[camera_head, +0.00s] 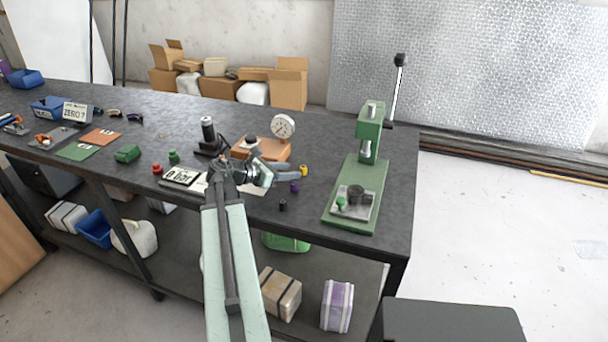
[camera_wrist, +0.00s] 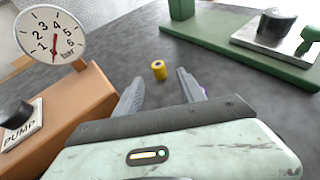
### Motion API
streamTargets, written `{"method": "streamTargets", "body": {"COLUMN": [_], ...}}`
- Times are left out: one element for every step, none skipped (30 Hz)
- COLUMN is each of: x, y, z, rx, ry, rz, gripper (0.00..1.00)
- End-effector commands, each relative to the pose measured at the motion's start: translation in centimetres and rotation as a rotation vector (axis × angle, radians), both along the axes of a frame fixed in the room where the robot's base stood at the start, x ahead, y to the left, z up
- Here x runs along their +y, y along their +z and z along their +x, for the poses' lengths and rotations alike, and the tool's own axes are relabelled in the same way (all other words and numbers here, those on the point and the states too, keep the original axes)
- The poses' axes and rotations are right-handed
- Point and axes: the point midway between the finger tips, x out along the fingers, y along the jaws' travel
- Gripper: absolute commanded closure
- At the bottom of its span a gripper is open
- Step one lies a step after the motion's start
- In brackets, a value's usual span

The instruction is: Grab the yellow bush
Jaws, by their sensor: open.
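The yellow bush (camera_wrist: 159,70) is a small upright cylinder with a dark hole in its top. It stands on the dark workbench, and it also shows in the head view (camera_head: 304,170). My gripper (camera_wrist: 157,84) is open and empty, with its fingers pointing toward the bush. In the wrist view the bush appears just beyond the fingertips, between their lines. In the head view my gripper (camera_head: 270,175) is left of the bush, over the bench. A purple piece (camera_head: 295,187) stands near the bush and is mostly hidden behind the right finger in the wrist view.
An orange pump block with a pressure gauge (camera_wrist: 50,33) stands left of my gripper. A green press (camera_head: 354,190) stands to the right. A small black piece (camera_head: 282,205) is near the front edge. Bench between bush and press is clear.

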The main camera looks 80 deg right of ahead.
Motion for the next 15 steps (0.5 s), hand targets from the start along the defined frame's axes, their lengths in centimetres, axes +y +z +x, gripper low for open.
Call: {"method": "streamTargets", "body": {"x": [-0.1,-0.2,-0.4,-0.7,-1.0,-1.5,-1.9,-2.3,-2.8,-3.1,-3.3,-3.5,-3.6,-3.6,-3.6], "y": [0.0,-0.1,-0.3,-0.4,-0.6,-0.9,-1.2,-1.4,-1.7,-1.9,-2.0,-2.0,-2.0,-1.9,-1.9], "z": [-0.1,-0.2,-0.3,-0.6,-0.8,-1.3,-1.6,-2.0,-2.5,-2.8,-3.0,-3.2,-3.3,-3.3,-3.3], "rx": [0.000,0.000,0.000,0.000,0.000,-0.001,0.000,-0.001,0.000,0.000,0.000,0.000,0.000,0.000,0.000], "ry": [0.000,-0.001,-0.001,-0.001,-0.001,-0.003,-0.004,-0.003,-0.003,-0.002,-0.002,-0.002,-0.001,-0.001,-0.001], "rz": [0.000,0.000,0.000,0.000,0.000,-0.001,0.000,0.001,0.000,0.000,0.000,0.000,0.000,0.000,0.000], "gripper": [0.53,0.53,0.53,0.53,0.53,0.53,0.53,0.53,0.53,0.53,0.53,0.53,0.53,0.53,0.53]}}
